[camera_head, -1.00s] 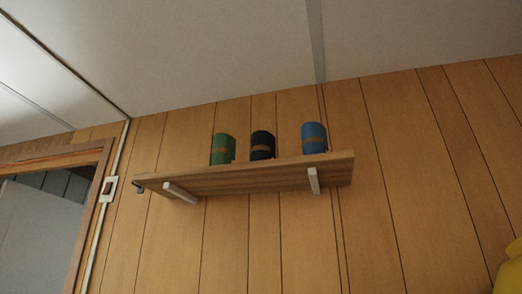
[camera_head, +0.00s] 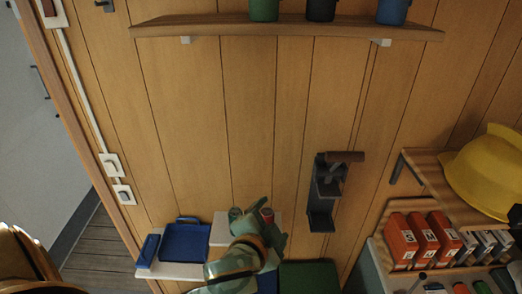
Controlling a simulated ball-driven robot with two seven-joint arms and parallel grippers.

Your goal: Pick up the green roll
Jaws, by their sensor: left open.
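The green roll (camera_head: 264,10) stands on the wooden wall shelf (camera_head: 230,25), at the top edge of the head view. Its upper part is cut off by the frame. To its right on the same shelf stand a black roll (camera_head: 321,10) and a blue roll (camera_head: 393,11). My left gripper (camera_head: 256,220) is at the bottom middle, far below the shelf and apart from the green roll. It is open, and its fingers are small and partly hard to make out. My right gripper is not in view.
A dark wall holder (camera_head: 321,217) sticks out below the shelf. A blue tray (camera_head: 184,243) lies at the lower left, beside my gripper. Orange boxes (camera_head: 401,241) and a yellow helmet (camera_head: 487,175) are at the right. The wall between gripper and shelf is clear.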

